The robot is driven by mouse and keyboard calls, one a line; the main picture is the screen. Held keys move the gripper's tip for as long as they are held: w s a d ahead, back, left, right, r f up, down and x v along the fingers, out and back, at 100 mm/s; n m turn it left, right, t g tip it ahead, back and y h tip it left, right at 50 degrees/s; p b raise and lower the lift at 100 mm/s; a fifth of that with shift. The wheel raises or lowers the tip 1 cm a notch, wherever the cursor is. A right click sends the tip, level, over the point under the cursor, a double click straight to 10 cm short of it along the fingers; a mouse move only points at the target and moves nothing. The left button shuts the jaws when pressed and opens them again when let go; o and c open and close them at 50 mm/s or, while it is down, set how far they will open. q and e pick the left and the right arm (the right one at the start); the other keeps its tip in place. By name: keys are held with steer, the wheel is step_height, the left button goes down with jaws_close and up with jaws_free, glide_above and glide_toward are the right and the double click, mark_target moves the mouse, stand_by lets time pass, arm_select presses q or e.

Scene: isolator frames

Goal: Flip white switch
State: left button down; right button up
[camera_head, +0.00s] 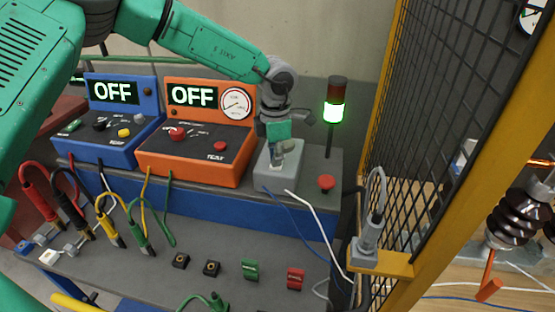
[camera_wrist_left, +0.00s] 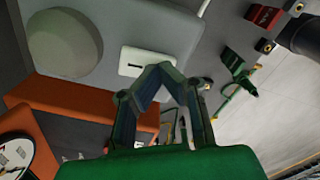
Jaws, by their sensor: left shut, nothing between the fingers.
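A light grey box (camera_head: 270,180) stands on the bench to the right of the orange OFF panel. My left gripper (camera_head: 282,150) comes down over it from above and hides part of its top. In the left wrist view, a white plate (camera_wrist_left: 152,52) with a short dark slot sits on a grey surface; it looks like the white switch. My left gripper's fingertips (camera_wrist_left: 155,72) meet in a point and are empty, overlapping the lower edge of the white plate. I cannot tell whether they touch it. My right gripper is not in view.
The orange panel (camera_head: 197,155) and blue panel (camera_head: 105,145) both read OFF. A red button (camera_head: 326,183) and a stack light lit green (camera_head: 334,112) stand right of the box. Cables hang along the bench front. A black mesh fence (camera_head: 420,110) bounds the right.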

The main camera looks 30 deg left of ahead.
arm_select(q)
steer(key=shift+r+p, duration=2.3)
steer(key=shift+r, duration=1.2)
steer(key=shift+f, duration=0.1)
